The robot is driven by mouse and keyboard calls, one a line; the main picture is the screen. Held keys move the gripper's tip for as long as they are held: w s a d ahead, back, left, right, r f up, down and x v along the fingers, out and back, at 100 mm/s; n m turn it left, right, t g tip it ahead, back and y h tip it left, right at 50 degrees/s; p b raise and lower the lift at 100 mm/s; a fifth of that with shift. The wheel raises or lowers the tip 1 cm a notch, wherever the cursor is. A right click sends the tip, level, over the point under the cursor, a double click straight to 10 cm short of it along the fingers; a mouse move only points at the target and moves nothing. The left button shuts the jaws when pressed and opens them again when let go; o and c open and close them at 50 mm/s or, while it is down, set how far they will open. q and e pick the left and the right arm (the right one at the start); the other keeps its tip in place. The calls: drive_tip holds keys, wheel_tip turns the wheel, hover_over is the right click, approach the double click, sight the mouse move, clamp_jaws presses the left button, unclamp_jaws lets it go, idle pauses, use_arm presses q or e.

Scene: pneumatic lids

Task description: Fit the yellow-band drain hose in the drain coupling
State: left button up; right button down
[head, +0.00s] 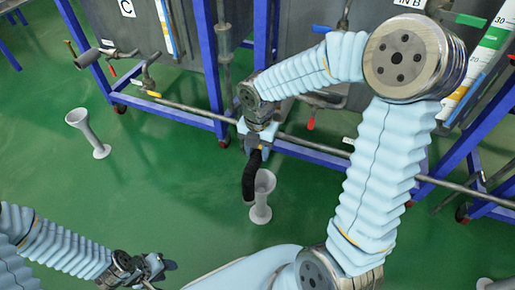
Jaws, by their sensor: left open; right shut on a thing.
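My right gripper (256,146), low in front of the blue tank frame, is shut on a short black hose (250,180). The hose hangs down, slightly curved, and its lower end is beside or over the mouth of a grey funnel stand (262,204); I cannot tell whether they touch. I cannot pick out the drain coupling for certain. My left gripper (163,268) is open and empty at the lower left, over the green floor.
Blue frame legs (212,75), a horizontal pipe (180,106) and red-handled valves border the tanks. The floor between the funnels is clear.

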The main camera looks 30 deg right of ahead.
drive_tip(key=w+d, duration=0.1)
drive_tip(key=w+d+p, duration=0.1)
drive_tip(key=shift+w+d+r+p, duration=0.2)
drive_tip(key=shift+d+p, duration=0.1)
drive_tip(key=shift+d, duration=0.1)
drive_tip(key=shift+w+d+f+p, duration=0.15)
drive_tip(key=shift+w+d+p, duration=0.15)
drive_tip(key=shift+w+d, duration=0.4)
drive_tip(key=shift+s+p, duration=0.1)
drive_tip(key=shift+p, duration=0.5)
idle(0.8)
drive_tip(key=shift+w+d+p, duration=1.2)
drive_tip(key=shift+w+d, duration=0.45)
drive_tip(key=shift+d, duration=0.3)
idle(0.6)
drive_tip(key=c, duration=0.6)
unclamp_jaws()
